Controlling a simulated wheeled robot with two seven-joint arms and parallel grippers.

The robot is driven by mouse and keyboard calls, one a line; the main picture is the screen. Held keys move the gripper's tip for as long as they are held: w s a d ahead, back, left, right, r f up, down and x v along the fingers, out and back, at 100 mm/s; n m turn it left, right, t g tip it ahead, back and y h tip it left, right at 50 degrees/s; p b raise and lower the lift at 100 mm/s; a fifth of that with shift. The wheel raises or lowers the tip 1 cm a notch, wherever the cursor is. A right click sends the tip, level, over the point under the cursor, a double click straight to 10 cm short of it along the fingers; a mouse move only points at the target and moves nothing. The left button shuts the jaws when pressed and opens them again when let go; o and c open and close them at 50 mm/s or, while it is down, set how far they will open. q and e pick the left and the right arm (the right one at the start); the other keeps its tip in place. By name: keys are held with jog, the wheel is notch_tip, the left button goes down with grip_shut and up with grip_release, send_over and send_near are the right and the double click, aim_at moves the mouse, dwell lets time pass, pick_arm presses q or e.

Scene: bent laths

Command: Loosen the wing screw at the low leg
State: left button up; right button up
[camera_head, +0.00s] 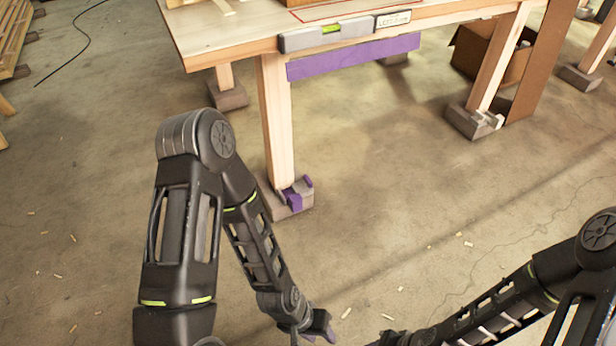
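The wooden workbench (230,32) stands on legs set in grey foot blocks. The near left leg (276,120) has a foot block (300,205) with a purple piece (292,197) at it, which looks like a clamp or wing screw. The near right leg (498,62) has a foot block (466,122) with a pale piece (490,118) at it. My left gripper (322,328) hangs low at the bottom edge, below and apart from the near left foot. My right gripper (388,339) is mostly cut off at the bottom. Neither gripper's opening can be made out.
A spirit level (328,34) lies along the bench's front edge, above a purple strip (352,57). A cardboard box (476,52) and upright brown panel (544,60) stand at the right. A black cable (78,38) lies at the left. Open floor with wood chips lies before the bench.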

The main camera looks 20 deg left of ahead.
notch_tip(320, 180, up, 16)
jog(key=p, duration=1.3)
jog(key=shift+p, duration=0.4)
jog(key=shift+f, duration=0.2)
